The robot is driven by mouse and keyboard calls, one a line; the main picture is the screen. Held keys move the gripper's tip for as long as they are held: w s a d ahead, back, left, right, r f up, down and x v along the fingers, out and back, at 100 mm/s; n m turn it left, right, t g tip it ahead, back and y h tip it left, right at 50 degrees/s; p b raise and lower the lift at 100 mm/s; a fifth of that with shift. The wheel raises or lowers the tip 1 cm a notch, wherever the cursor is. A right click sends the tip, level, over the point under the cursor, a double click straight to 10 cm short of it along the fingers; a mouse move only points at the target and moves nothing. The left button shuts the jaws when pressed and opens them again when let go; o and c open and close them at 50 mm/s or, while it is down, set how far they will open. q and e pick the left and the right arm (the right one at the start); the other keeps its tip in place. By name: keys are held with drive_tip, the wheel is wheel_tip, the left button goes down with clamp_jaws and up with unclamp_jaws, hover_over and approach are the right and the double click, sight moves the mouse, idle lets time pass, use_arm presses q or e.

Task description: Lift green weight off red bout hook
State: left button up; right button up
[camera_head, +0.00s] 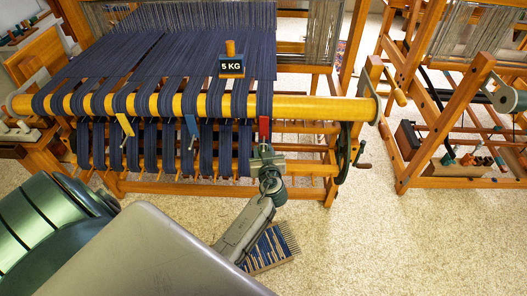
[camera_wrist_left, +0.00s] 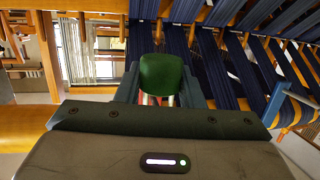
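In the head view, a red hook (camera_head: 264,128) hangs at the right end of a row of blue warp bouts on the front wooden beam. My left gripper (camera_head: 265,152) is just below it, against the front of the loom. The wrist view shows the green weight (camera_wrist_left: 162,74) between the two fingers of my left gripper (camera_wrist_left: 162,88), which press close on both its sides. A little red and white shows beneath the weight. In the head view the weight is hidden or cannot be told from my gripper. My right gripper is not in view.
A yellow hook (camera_head: 125,124) and a blue hook (camera_head: 191,125) hang farther left. A 5 KG block (camera_head: 231,66) sits above the warp. A blue-striped comb-like piece (camera_head: 271,248) lies on the floor below my arm. Another loom (camera_head: 440,130) stands right; floor between is clear.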

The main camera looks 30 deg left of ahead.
use_arm(q)
clamp_jaws()
drive_tip(key=shift+r, duration=0.8)
drive_tip(key=shift+s+d+f, duration=0.15)
drive_tip(key=shift+s+d, duration=0.1)
drive_tip(key=shift+s, duration=0.05)
drive_tip(key=shift+s+d+b, duration=0.25)
drive_tip(key=shift+s+d, duration=0.25)
drive_tip(key=shift+s, duration=0.3)
drive_tip(key=shift+s+d+b, duration=0.3)
drive_tip(key=shift+s+d, duration=0.2)
drive_tip(key=shift+s, duration=0.35)
drive_tip(key=shift+s+d+b, duration=0.25)
drive_tip(key=shift+s+d, duration=0.25)
drive_tip(key=shift+s, duration=0.3)
